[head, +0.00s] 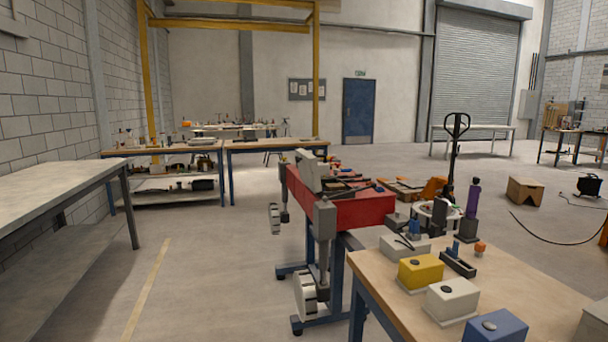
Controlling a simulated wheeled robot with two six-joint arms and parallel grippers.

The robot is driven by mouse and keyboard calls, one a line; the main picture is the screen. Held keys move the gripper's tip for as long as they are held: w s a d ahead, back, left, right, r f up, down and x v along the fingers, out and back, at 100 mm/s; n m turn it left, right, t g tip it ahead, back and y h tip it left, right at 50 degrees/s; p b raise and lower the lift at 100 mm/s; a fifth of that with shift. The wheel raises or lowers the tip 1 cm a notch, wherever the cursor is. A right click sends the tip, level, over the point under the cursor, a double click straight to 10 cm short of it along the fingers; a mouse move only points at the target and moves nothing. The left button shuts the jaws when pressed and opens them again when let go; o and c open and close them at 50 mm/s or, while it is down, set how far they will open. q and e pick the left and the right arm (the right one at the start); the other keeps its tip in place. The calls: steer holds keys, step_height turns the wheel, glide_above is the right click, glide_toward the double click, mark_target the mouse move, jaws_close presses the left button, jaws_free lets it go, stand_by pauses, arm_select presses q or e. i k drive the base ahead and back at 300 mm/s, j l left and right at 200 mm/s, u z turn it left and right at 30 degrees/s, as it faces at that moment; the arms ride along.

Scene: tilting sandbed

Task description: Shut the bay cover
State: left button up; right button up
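A red machine body (340,205) stands on a blue frame (338,275) in the middle of the view. A pale grey panel (309,172) stands tilted up at its far left end. It looks like a raised cover, but I cannot tell for certain that it is the bay cover. Dark bars and small parts lie on top of the red body, too small to make out. Grey upright units with pale round ends (306,295) hang on its near left side. Neither of my grippers shows in the head view.
A wooden-topped table (385,290) at the front right carries yellow, white and blue boxes and small parts. A grey-topped bench (60,190) stands at the left. A pallet jack (455,150) stands behind the machine. The floor (200,270) between bench and machine is clear.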

mark_target(309, 168)
steer(key=i+j, duration=0.2)
steer(key=i, duration=0.25)
steer(key=i+j, duration=0.25)
steer(key=i, duration=0.25)
steer(key=i+j, duration=0.2)
steer(key=i, duration=0.25)
steer(key=i+j, duration=0.25)
steer(key=i, duration=0.2)
steer(key=i+j+z, duration=0.1)
steer(key=i, duration=0.4)
steer(key=j, duration=0.1)
